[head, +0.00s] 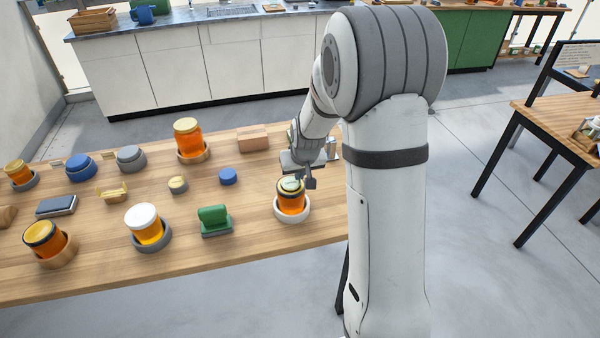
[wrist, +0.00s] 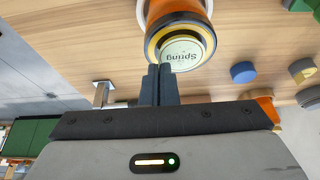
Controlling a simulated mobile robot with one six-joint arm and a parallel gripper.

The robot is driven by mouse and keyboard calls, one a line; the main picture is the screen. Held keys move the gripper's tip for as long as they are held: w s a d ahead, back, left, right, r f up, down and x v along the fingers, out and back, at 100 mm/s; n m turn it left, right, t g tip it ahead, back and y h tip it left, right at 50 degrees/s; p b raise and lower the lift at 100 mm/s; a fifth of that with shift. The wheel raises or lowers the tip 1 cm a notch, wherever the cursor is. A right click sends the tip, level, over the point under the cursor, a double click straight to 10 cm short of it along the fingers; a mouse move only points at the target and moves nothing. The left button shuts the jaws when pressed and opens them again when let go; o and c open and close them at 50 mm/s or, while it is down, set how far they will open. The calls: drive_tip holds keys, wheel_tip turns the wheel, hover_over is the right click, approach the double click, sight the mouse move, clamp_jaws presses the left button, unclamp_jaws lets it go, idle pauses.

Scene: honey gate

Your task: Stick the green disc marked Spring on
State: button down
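The pale green disc marked Spring (wrist: 181,53) lies flat on the black-and-gold lid of an amber honey jar (wrist: 163,12) in the wrist view, its word upside down. In the head view the disc (head: 291,184) shows on the jar (head: 291,202), which stands upright in a white ring holder (head: 292,217). My gripper (wrist: 160,72) has its two dark fingers together, with no object visible between them. The fingertips are at the disc's near edge; I cannot tell whether they touch it. In the head view my gripper (head: 309,183) is just right of the lid.
Other jars stand in holders, including a white-lidded jar (head: 146,224) and a tall one (head: 188,138). A green block-like object (head: 214,219), a blue puck (head: 228,176) and a wooden block (head: 253,139) lie left of my gripper. The wooden table (head: 180,265) is clear along its front.

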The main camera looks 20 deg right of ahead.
drive_tip(key=shift+f+b, duration=0.45)
drive_tip(key=shift+f, duration=0.05)
drive_tip(key=c, duration=2.1)
unclamp_jaws()
drive_tip(key=shift+c, duration=0.2)
drive_tip(key=o, duration=0.4)
drive_tip(key=shift+o, duration=0.2)
drive_tip(key=shift+r, duration=0.1)
drive_tip(key=v, duration=0.6)
drive_tip(key=shift+s+r+b, duration=0.15)
drive_tip(key=shift+r+b, duration=0.1)
drive_tip(key=shift+b, duration=0.1)
drive_tip(key=shift+s+r, duration=0.25)
drive_tip(key=shift+r, duration=0.25)
